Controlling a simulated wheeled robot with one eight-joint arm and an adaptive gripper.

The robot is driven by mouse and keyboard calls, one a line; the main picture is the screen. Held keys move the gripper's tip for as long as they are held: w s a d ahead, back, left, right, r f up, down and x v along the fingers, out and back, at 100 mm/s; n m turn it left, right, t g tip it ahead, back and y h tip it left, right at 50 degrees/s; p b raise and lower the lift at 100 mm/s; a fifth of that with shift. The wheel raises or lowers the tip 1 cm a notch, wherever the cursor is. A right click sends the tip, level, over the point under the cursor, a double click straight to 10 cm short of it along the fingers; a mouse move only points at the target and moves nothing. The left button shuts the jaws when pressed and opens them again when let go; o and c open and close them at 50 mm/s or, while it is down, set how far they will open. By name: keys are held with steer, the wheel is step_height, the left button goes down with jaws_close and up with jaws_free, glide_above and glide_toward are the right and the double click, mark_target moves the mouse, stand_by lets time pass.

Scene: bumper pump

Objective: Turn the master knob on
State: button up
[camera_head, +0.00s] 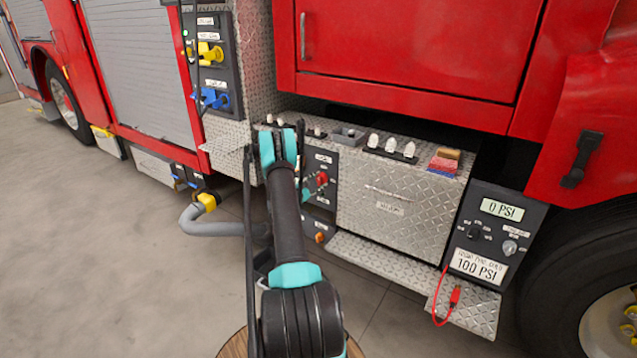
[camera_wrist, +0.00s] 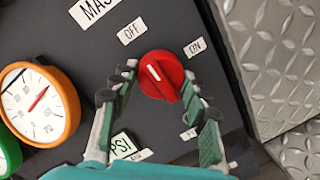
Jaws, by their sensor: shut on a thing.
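The red master knob (camera_wrist: 163,76) sits on a dark panel in the wrist view, with an OFF label (camera_wrist: 131,31) above left and an ON label (camera_wrist: 195,47) above right. Its white mark lies on the upper left side, nearer OFF than ON. My gripper (camera_wrist: 160,95) has one finger on each side of the knob and is shut on it. In the head view the red knob (camera_head: 322,178) shows small on the dark panel (camera_head: 322,200). My gripper (camera_head: 309,190) is beside it, partly hidden behind my arm.
An orange-rimmed gauge (camera_wrist: 38,103) and part of a green-rimmed gauge (camera_wrist: 6,150) are left of the knob. Metal tread plate (camera_wrist: 285,60) lies to the right. A display panel (camera_head: 490,235) reads 0 PSI, above a 100 PSI sign. A grey hose (camera_head: 215,225) is at left.

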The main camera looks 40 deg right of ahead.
steer(key=shift+m, duration=0.3)
steer(key=m, duration=0.3)
steer(key=shift+m+y, duration=0.3)
steer(key=m, duration=0.4)
steer(key=shift+s+r+y, duration=0.1)
steer(key=shift+y, duration=0.2)
steer(key=m, duration=0.4)
steer(key=shift+t, duration=0.4)
steer(key=shift+s+m+y, duration=0.1)
steer(key=shift+m+y, duration=0.2)
steer(key=shift+m, duration=1.9)
steer(key=shift+t, duration=0.4)
steer(key=o, duration=1.2)
steer(key=shift+c, duration=0.2)
